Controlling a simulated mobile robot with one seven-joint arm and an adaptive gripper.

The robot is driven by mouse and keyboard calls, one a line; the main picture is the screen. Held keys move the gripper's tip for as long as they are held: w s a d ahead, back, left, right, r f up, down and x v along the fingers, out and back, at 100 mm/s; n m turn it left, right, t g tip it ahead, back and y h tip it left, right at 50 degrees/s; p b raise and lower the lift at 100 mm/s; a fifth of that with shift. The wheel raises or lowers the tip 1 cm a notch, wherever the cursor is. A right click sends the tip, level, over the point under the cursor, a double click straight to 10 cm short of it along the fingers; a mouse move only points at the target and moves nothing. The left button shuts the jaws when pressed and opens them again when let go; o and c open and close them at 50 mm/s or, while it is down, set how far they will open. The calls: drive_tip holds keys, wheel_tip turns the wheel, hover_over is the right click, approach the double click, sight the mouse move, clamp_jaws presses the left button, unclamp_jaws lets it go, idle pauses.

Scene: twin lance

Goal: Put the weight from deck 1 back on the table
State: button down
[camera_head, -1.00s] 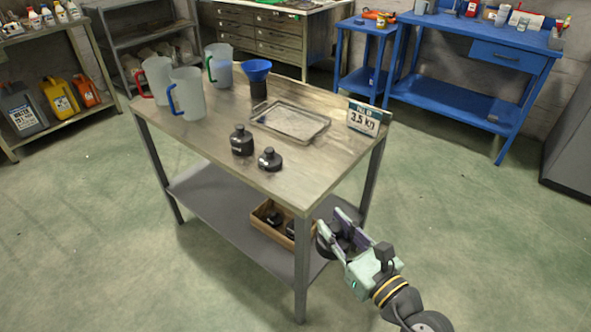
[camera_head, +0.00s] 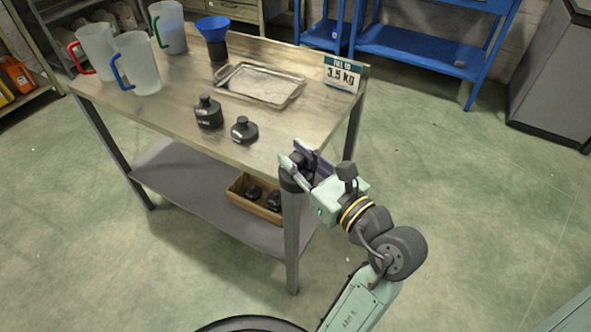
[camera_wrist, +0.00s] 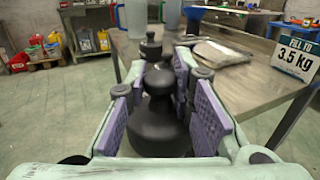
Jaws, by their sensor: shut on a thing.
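My gripper (camera_head: 306,167) is at the table's front right corner, at about tabletop height. In the wrist view its purple-padded fingers (camera_wrist: 163,118) are shut on a black weight with a round knob (camera_wrist: 158,128), held upright. In the head view the held weight is mostly hidden by the fingers. The wooden table (camera_head: 180,105) carries two other black weights near its front edge: a taller one (camera_head: 208,112) and a shorter one (camera_head: 244,130). Both also show beyond the held weight in the wrist view.
A metal tray (camera_head: 262,84), a blue funnel (camera_head: 213,27) and several jugs stand farther back. A sign (camera_head: 343,73) reads 3.5 kg at the right edge. A wooden box (camera_head: 256,207) with dark weights sits on the lower shelf (camera_head: 190,190). The front right tabletop is clear.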

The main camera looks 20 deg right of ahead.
drive_tip(key=shift+w+f+b, duration=0.15)
drive_tip(key=shift+w+b, duration=0.1)
drive_tip(key=shift+b, duration=0.25)
drive_tip(key=shift+w+r, duration=0.2)
drive_tip(key=shift+w, duration=0.1)
drive_tip(key=shift+w+d+f+p, duration=0.4)
drive_tip(key=shift+w+f, duration=0.35)
drive_tip(key=shift+w, duration=1.35)
drive_tip(key=shift+w+d+f+p, duration=0.45)
drive_tip(key=shift+w+f, duration=0.3)
drive_tip(key=shift+w, duration=1.4)
drive_tip(key=shift+w+d+f+p, duration=0.4)
drive_tip(key=shift+w+f, duration=0.35)
drive_tip(key=shift+w, duration=1.35)
drive_tip(key=shift+f, duration=0.1)
drive_tip(key=c, duration=1.4)
unclamp_jaws()
drive_tip(key=shift+f, duration=0.15)
